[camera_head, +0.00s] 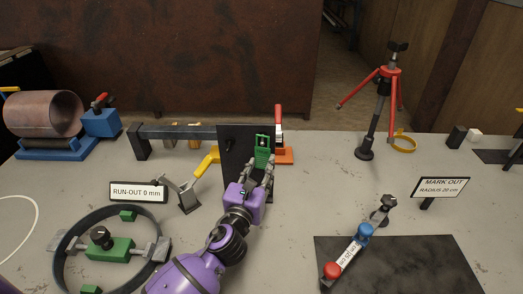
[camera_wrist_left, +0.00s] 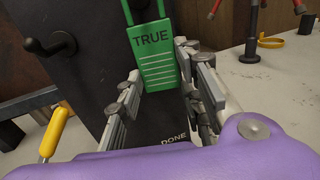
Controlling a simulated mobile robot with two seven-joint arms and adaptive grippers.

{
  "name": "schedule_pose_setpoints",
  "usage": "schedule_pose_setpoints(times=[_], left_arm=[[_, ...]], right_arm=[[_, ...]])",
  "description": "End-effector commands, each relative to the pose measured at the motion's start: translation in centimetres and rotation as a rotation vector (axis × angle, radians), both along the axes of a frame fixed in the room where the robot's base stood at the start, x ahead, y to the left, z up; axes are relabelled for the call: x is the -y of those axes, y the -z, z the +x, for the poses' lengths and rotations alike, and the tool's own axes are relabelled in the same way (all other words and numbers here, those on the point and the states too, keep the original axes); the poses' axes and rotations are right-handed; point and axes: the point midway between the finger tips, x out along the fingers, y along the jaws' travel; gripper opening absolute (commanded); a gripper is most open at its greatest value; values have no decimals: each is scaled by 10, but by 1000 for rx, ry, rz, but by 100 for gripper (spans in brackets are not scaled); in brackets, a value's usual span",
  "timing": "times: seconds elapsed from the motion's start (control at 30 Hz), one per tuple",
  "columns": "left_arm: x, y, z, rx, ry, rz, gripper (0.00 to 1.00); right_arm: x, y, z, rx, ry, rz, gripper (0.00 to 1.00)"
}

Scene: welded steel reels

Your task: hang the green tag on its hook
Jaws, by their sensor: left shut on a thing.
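The green tag (camera_head: 262,146), which reads TRUE in the left wrist view (camera_wrist_left: 157,52), is upright in front of the right part of a black board (camera_head: 231,166). My left gripper (camera_head: 262,167) is shut on the tag's lower part, which shows between the fingers in the left wrist view (camera_wrist_left: 160,72). A dark hook (camera_head: 229,143) sticks out of the board to the left of the tag; it also shows in the left wrist view (camera_wrist_left: 52,45). The tag is apart from this hook. The word DONE is low on the board. My right gripper is not in view.
A yellow-handled clamp (camera_head: 206,162) stands left of the board, and a red-handled clamp (camera_head: 279,127) is behind the tag. A grey beam (camera_head: 185,132) lies behind. A steel ring (camera_head: 62,262) is at front left, and a red tripod (camera_head: 386,90) at back right.

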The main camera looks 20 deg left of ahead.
Motion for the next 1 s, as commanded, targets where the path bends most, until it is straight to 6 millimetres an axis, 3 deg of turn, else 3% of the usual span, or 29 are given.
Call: schedule_pose_setpoints(times=[0.2, 0.23, 0.4, 0.77, 1.0], left_arm=[[0, 0, 0, 0, 0, 0, 11], [0, 0, 0, 0, 0, 0, 35], [0, 0, 0, 0, 0, 0, 56], [0, 0, -4, -1, 0, 0, 56], [0, 2, -43, -3, 0, 0, 56]], right_arm=[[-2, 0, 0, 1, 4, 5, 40], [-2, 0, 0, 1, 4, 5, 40], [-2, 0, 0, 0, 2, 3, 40], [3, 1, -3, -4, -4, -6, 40], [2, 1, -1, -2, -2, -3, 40]])
